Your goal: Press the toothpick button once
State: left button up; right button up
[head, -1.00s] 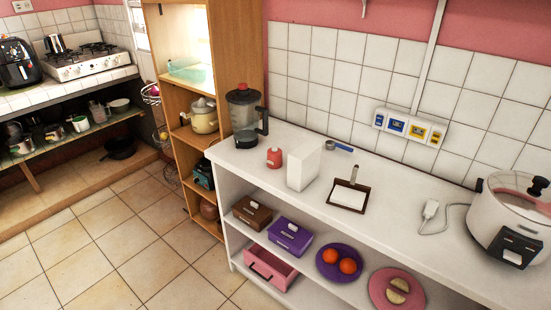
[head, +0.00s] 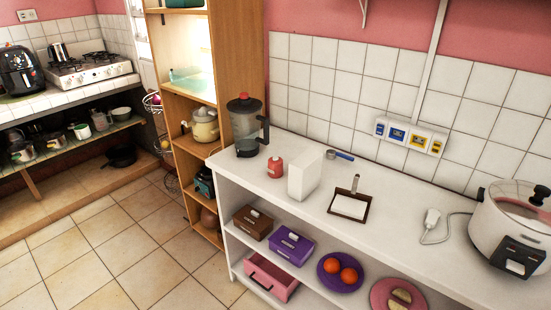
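No part is clearly marked as a toothpick button. A small red container (head: 275,167) with a narrow top stands on the white counter, between the blender and a plain white box (head: 303,176). I cannot tell from here whether it is the toothpick holder, and no button on it is clear. The white box stands upright just right of the red container. Neither of my grippers is in view.
The white counter (head: 400,227) also bears a blender (head: 246,128), a blue-handled scoop (head: 340,154), a framed tray (head: 350,205), a plug (head: 431,222) and a rice cooker (head: 508,232). Boxes and plates of food sit below. The tiled floor (head: 120,245) is clear at left.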

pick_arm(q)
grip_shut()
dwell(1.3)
